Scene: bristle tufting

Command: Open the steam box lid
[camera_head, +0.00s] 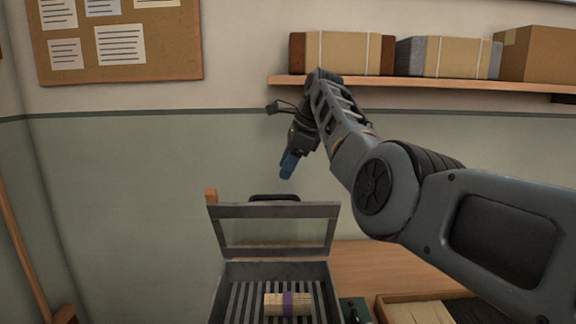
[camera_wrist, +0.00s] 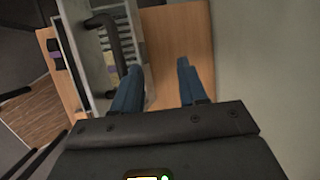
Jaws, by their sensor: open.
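The steam box (camera_head: 224,292) stands on the bench with its lid (camera_head: 272,211) raised, a grey frame around a see-through window. The lid stands steeply up at the back of the box. Its dark handle (camera_head: 274,197) shows above the lid's top edge, and also in the wrist view (camera_wrist: 117,38). Inside the box, a pale bundle with a purple band (camera_head: 288,303) lies on a slatted rack. My gripper (camera_head: 288,168), with blue fingers, is above the lid, apart from it. In the wrist view my gripper (camera_wrist: 158,64) is open and empty, with the handle to the left.
The wooden bench (camera_head: 370,262) has bare room right of the lid. A tray (camera_head: 420,312) with pale and dark contents sits at the lower right. A shelf (camera_head: 420,84) with boxes hangs on the wall behind my arm. A corkboard (camera_head: 150,55) hangs at left.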

